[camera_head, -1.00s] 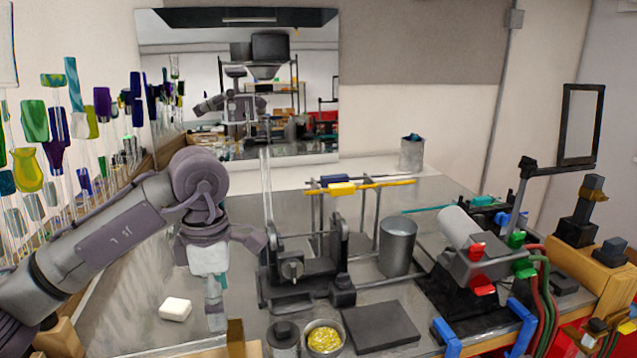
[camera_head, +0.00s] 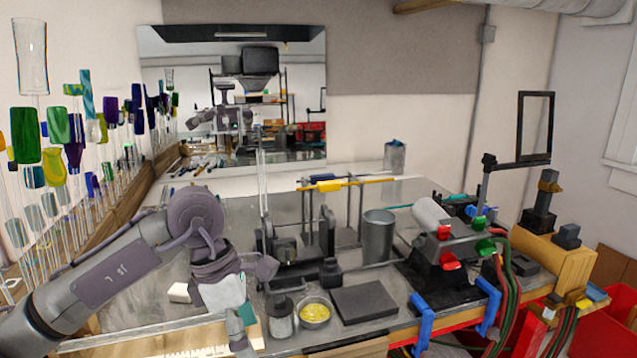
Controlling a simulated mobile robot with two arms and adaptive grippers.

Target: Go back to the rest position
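My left arm comes in from the left and bends down at the elbow over the front left of the grey metal workbench (camera_head: 115,312). My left gripper (camera_head: 241,345) points down near the bench's front edge, at the bottom of the picture. Its fingertips are small and seen edge-on, so whether they are open or shut is unclear. I see no object clearly held in it. My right arm and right gripper are out of the picture.
A white block (camera_head: 180,292) lies beside my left arm. A dark rod stand (camera_head: 300,262), a dish of yellow bits (camera_head: 315,312), a dark flat plate (camera_head: 364,303), a metal cup (camera_head: 378,236) and a burner rig (camera_head: 440,262) stand rightward.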

